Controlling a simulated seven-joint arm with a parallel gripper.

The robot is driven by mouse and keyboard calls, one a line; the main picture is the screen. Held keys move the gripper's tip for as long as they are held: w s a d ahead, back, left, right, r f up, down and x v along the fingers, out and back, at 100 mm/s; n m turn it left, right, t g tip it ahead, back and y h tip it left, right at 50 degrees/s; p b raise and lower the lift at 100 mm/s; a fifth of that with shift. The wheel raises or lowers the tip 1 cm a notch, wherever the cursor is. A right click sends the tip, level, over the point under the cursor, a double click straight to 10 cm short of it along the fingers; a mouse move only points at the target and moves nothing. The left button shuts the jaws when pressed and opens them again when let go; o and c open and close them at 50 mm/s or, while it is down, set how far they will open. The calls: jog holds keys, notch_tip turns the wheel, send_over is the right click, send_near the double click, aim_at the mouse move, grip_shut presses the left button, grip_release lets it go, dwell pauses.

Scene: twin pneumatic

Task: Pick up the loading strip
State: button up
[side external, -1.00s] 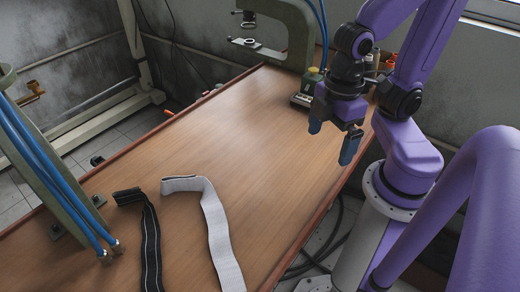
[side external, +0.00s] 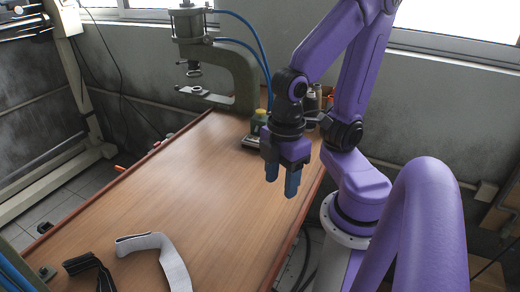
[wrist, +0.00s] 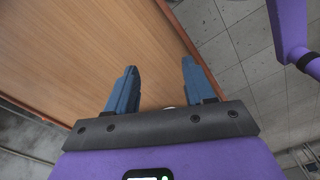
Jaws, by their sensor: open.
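Two flat fabric strips lie at the near left of the wooden table: a light grey one (side external: 150,243), bent at a corner, and a black one (side external: 85,265) with pale edging. Both run out of the bottom of the side view. I cannot tell which is the loading strip. My gripper (side external: 281,187) hangs above the table's right edge, well to the right of and beyond both strips. In the wrist view, my gripper (wrist: 160,72) has its two blue fingers apart with nothing between them. No strip shows there.
A green C-frame press (side external: 240,75) with blue hoses stands at the table's far end. A small button box (side external: 254,135) and spools (side external: 312,100) are near it. The middle of the wooden table (side external: 190,180) is clear. Its right edge drops to the floor.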

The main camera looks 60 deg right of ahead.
jog(key=w+a+f+m+t+y, duration=0.2)
jog(key=w+a+f+m+y, duration=0.15)
jog(key=w+a+m, duration=0.7)
jog(key=w+d+f+m+t+h, duration=0.1)
jog(key=w+m+t, duration=0.2)
jog(key=w, duration=0.6)
jog(key=w+d+f+m+t+h, duration=0.1)
jog(key=w+d+m+t+h, duration=0.15)
jog(key=w, duration=0.55)
jog(key=d+f+m+h, duration=0.1)
jog(key=d+m+h, duration=0.65)
jog(key=d, duration=0.25)
jog(key=s+d+r+m+g+h, duration=0.2)
jog(key=s+d+m+g+h, duration=0.55)
jog(key=s+d, duration=0.55)
jog(key=shift+n+y, duration=0.5)
jog(key=shift+y, duration=0.1)
jog(key=x, duration=0.5)
jog(key=s+x, duration=0.1)
jog(key=x, duration=0.4)
jog(key=s+x, duration=0.1)
jog(key=x, duration=0.4)
jog(key=shift+d+f, duration=0.15)
jog(key=shift+f, duration=0.25)
